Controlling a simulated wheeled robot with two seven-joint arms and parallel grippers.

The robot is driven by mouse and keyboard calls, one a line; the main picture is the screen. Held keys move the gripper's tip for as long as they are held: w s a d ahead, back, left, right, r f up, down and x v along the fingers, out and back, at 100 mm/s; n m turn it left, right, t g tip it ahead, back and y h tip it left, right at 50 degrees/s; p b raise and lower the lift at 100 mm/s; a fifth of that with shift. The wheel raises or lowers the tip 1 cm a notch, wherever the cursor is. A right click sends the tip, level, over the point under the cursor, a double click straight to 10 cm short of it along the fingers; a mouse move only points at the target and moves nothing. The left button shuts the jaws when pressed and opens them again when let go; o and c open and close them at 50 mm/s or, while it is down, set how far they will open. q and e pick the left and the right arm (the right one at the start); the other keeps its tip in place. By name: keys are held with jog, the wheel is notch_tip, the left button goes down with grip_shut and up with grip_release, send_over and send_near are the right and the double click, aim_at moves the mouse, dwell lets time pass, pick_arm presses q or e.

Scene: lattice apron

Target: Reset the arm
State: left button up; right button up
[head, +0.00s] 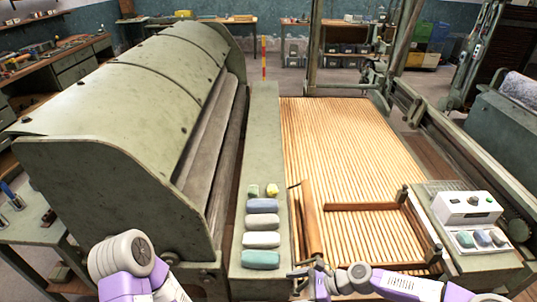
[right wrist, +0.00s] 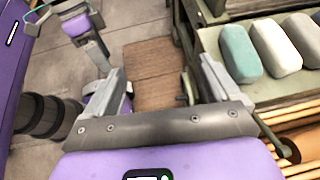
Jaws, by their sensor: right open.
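My right gripper (head: 306,277) is at the bottom centre of the head view, low in front of the machine's near edge. Its two fingers show spread apart in the right wrist view (right wrist: 160,70), with nothing between them and floor behind the gap. My right arm (head: 400,285) reaches in from the lower right. My left arm (head: 128,270) shows at the lower left of the head view as grey and purple links.
A green ledge (head: 262,120) carries several soft blocks, including a teal one (head: 261,260), also in the right wrist view (right wrist: 240,50). Right of it lies a slatted wooden bed (head: 340,140) with a brown frame. A white control box (head: 467,208) stands at right; a large green drum housing (head: 130,90) fills the left.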

jog(key=s+a+f+n+g+h+b, duration=0.1)
jog(key=s+a+f+n+h+b, duration=0.2)
jog(key=f, duration=0.5)
jog(key=s+a+f+n+g+h+b, duration=0.1)
jog(key=s+a+f+n+b, duration=0.1)
jog(key=s+f+n, duration=0.5)
pick_arm(q)
notch_tip(320, 180, down, 9)
jog(key=w+b, duration=0.1)
jog(key=b, duration=0.2)
jog(key=shift+f+b, duration=0.2)
jog(key=shift+b, duration=0.15)
pick_arm(e)
jog(key=s+d+f+n+t+h, duration=0.1)
jog(key=s+d+f+n+h, duration=0.2)
jog(key=d+f+n, duration=0.3)
jog(key=shift+d+f+h, duration=0.35)
jog(key=shift+f+h, duration=0.15)
jog(key=shift+f, duration=0.45)
pick_arm(q)
jog(key=shift+w, duration=0.1)
